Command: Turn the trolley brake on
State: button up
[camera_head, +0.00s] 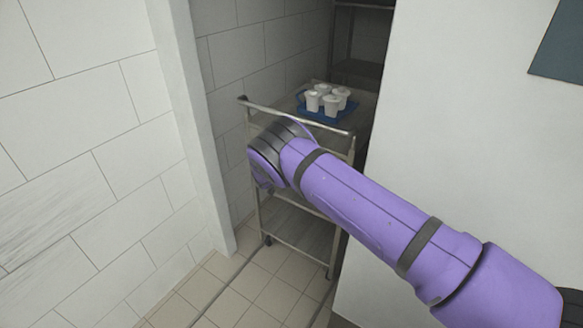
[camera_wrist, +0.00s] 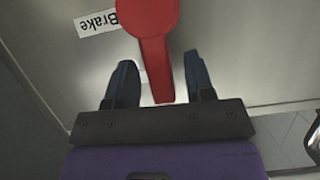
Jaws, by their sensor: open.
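The metal trolley (camera_head: 300,226) stands in the narrow bay between the tiled wall and the white wall. In the wrist view, the red brake lever (camera_wrist: 156,62) has a round hub at the top edge and a bar pointing down toward my gripper (camera_wrist: 159,61). A white label reading "Brake" (camera_wrist: 98,22) is upside down beside the hub. My gripper is open, with one dark finger on each side of the red bar. Gaps show between the bar and both fingers. In the head view, my arm hides the gripper and the lever.
A blue tray (camera_head: 329,115) with several white cups (camera_head: 331,104) is on the trolley's top. The tiled wall (camera_head: 90,130) is close on the left, and the white wall (camera_head: 455,130) on the right. Tiled floor (camera_head: 232,306) is clear in front of the trolley.

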jog(key=v, duration=1)
jog(key=shift+s+r, duration=0.2)
jog(key=shift+s, duration=0.05)
jog(key=shift+s+a, duration=0.1)
jog(key=shift+a, duration=0.15)
